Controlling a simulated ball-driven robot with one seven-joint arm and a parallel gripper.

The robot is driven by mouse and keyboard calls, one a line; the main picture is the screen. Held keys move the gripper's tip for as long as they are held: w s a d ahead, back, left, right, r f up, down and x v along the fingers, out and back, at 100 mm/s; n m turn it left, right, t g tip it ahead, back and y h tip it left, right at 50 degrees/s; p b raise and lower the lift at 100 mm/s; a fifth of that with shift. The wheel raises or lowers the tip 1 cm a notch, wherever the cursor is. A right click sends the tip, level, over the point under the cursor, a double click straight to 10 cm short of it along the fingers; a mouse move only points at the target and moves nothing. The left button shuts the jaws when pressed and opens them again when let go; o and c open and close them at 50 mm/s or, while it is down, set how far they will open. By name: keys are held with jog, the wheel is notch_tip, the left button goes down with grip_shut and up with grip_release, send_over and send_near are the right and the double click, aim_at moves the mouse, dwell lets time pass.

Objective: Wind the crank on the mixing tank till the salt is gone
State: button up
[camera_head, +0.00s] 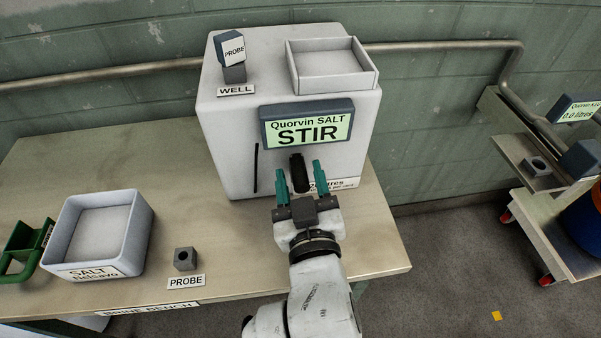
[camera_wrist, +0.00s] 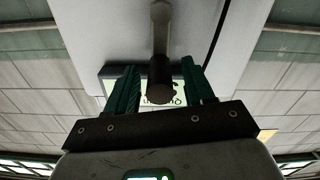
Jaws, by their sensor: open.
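The white mixing tank (camera_head: 225,135) stands on the bench, and its display (camera_head: 307,124) reads "Quorvin SALT STIR". A black crank handle (camera_head: 299,174) sticks out from the tank's front below the display. My gripper (camera_head: 299,180) is open in front of the tank, with one teal finger on each side of the handle. In the wrist view the dark handle (camera_wrist: 160,82) on its grey arm lies between the two fingers, and gaps show on both sides. The probe (camera_head: 231,48) stands in the well on top of the tank. The salt inside the tank is hidden.
A white salt box (camera_head: 136,225), a green scoop (camera_head: 28,247) and a grey probe holder (camera_head: 185,259) are on the bench (camera_head: 225,270) at left. An open tray (camera_head: 333,82) tops the tank.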

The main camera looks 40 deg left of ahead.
jog(key=v, duration=0.9)
jog(key=shift+s+d, duration=0.25)
jog(key=shift+d, duration=0.05)
jog(key=w+d+f+m+g+h+p, duration=0.15)
jog(key=d+f+m+h, duration=0.3)
jog(key=d+f, duration=0.55)
jog(key=w+d+f+m+g+h, duration=0.25)
jog(key=d+f+h, duration=0.35)
jog(key=d, duration=0.8)
jog(key=s+d+f+m+g+h, duration=0.1)
jog(key=s+d+f+m+g, duration=0.1)
jog(key=s+d, duration=0.5)
jog(key=s+d+f+m+g+h, duration=0.2)
jog(key=s+d+f+m+g, duration=0.1)
jog(key=s+d, duration=0.5)
jog(key=d+f+g+p, duration=0.1)
jog(key=d, duration=0.2)
jog(key=shift+d+f+m+g, duration=0.15)
jog(key=shift+f+m+g, duration=0.15)
jog(key=shift+f, duration=0.1)
jog(key=shift+w+h, duration=0.2)
jog(key=shift+h, duration=0.05)
